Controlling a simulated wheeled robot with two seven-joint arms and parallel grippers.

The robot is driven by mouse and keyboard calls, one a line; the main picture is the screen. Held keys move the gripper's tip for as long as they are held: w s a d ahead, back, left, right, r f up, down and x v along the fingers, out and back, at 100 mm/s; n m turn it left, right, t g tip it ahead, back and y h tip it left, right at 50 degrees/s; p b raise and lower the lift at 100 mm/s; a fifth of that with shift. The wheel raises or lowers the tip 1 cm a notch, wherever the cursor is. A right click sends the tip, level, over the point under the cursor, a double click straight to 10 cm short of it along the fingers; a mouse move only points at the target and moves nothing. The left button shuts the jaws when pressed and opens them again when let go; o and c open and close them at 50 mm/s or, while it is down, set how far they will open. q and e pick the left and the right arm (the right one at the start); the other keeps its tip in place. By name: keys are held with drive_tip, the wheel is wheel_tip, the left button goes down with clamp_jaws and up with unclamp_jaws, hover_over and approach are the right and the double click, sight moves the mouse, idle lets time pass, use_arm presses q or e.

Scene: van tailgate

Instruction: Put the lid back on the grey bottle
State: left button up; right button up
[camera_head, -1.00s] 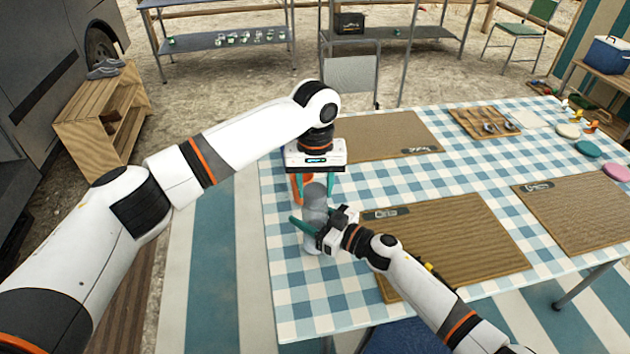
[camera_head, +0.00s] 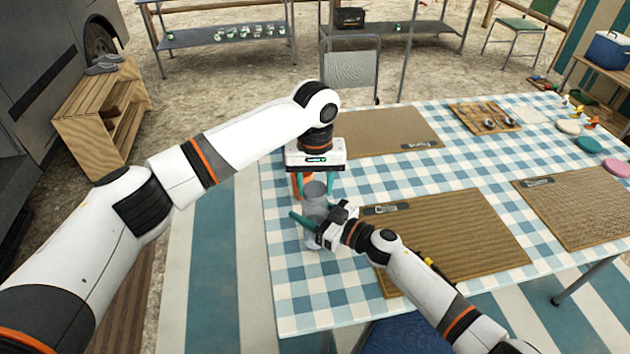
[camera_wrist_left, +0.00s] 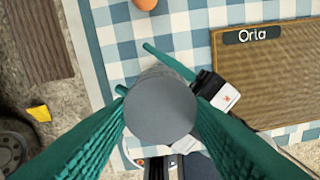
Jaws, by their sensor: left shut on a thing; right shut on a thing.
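The grey bottle (camera_head: 314,209) stands upright near the left edge of the checked table. My right gripper (camera_head: 315,228) is shut around its body from the right, with one teal finger showing beyond it. My left gripper (camera_head: 315,184) points straight down over the bottle, its fingers shut on the round grey lid. In the left wrist view the lid (camera_wrist_left: 160,108) lies between the fingers of my left gripper (camera_wrist_left: 161,100) and hides most of the bottle below. The lid is at the bottle's top; I cannot tell whether it is seated.
An orange object (camera_head: 297,181) stands just behind the bottle. Brown mats with name tags lie right (camera_head: 455,240) and behind (camera_head: 385,131). A wooden tray (camera_head: 484,119) is farther back. The checked tabletop in front of the bottle is clear.

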use_arm(q)
drive_tip(key=m, duration=0.5)
drive_tip(key=shift+m, duration=0.4)
drive_tip(key=m, duration=0.4)
drive_tip(key=shift+w+m, duration=0.1)
drive_tip(key=shift+m, duration=0.3)
drive_tip(key=m, duration=0.7)
drive_tip(key=shift+a, duration=0.1)
drive_tip(key=m, duration=0.4)
drive_tip(key=shift+m, duration=0.3)
drive_tip(key=m, duration=0.4)
drive_tip(key=shift+w+m, duration=0.1)
drive_tip(key=shift+m, duration=0.2)
drive_tip(key=m, duration=0.4)
drive_tip(key=shift+m, duration=0.4)
drive_tip(key=m, duration=0.4)
drive_tip(key=shift+m, duration=0.4)
drive_tip(key=m, duration=0.6)
drive_tip(key=shift+f, duration=0.1)
drive_tip(key=o, duration=1)
drive_tip(key=shift+c, duration=0.2)
